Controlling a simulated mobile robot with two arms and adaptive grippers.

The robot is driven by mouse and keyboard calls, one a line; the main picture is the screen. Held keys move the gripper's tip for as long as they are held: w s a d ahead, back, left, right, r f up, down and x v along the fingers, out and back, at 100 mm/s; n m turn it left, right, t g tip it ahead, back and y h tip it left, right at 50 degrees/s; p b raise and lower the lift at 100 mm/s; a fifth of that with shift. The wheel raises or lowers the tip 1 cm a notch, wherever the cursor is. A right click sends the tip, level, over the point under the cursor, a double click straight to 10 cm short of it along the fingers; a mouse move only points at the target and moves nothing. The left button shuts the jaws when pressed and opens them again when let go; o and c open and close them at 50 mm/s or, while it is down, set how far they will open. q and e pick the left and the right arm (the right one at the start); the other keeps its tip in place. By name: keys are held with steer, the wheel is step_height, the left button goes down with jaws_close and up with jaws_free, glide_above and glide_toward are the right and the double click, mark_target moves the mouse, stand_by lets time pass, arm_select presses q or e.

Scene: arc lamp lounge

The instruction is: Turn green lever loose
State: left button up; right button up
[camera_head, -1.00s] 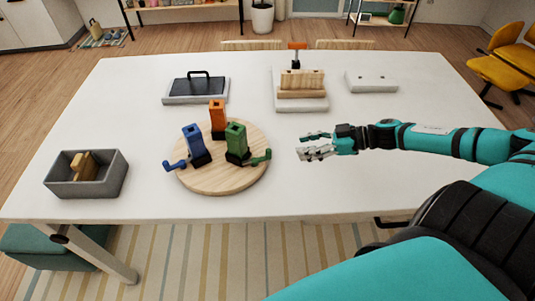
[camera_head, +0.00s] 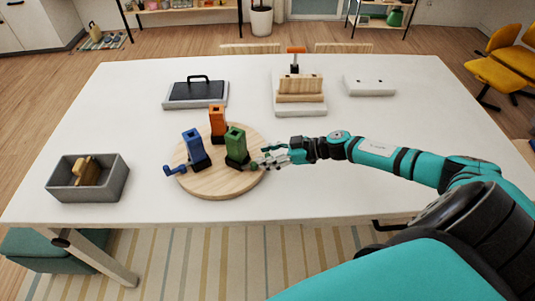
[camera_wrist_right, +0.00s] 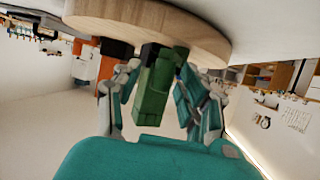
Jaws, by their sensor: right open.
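The green post (camera_head: 236,146) stands upright on a round wooden board (camera_head: 215,186). Its green lever (camera_head: 254,166) sticks out to the right at the base and is partly hidden by my fingers. My right gripper (camera_head: 270,158) is open, with its fingertips at the lever's outer end. In the right wrist view, which is upside down, green parts (camera_wrist_right: 155,92) show between the two spread fingers (camera_wrist_right: 155,100). I cannot tell whether the fingers touch the lever. My left gripper is not in view.
A blue post (camera_head: 196,149) with a blue lever and an orange post (camera_head: 217,122) share the board. A grey bin (camera_head: 105,187) with wooden pieces stands left. Behind are a black-handled block (camera_head: 195,92), a wooden fixture (camera_head: 300,95) and a white block (camera_head: 370,86).

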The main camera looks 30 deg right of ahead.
jaws_close()
stand_by(0.3)
steer(key=shift+d, duration=0.1)
steer(key=shift+w+d+n+g+y+b, duration=0.1)
steer(key=shift+w+n+g+y+b, duration=0.2)
steer(key=shift+b, duration=0.45)
steer(key=w+n+g+y+b, duration=0.1)
steer(key=n+g+b, duration=0.1)
steer(key=b, duration=0.2)
steer(key=n+g+y+b, duration=0.1)
steer(key=n+g+b, duration=0.2)
steer(key=b, duration=0.2)
steer(key=w+n+g+y+b, duration=0.1)
steer(key=n+g+b, duration=0.1)
steer(key=g+b, duration=0.1)
steer(key=shift+w+a+f+n+b, duration=0.15)
steer(key=shift+w+a+n+b, duration=0.2)
steer(key=shift+b, duration=0.5)
steer(key=shift+r+n+g+b, duration=0.2)
steer(key=shift+n+g+b, duration=0.25)
steer(key=shift+g+b, duration=0.2)
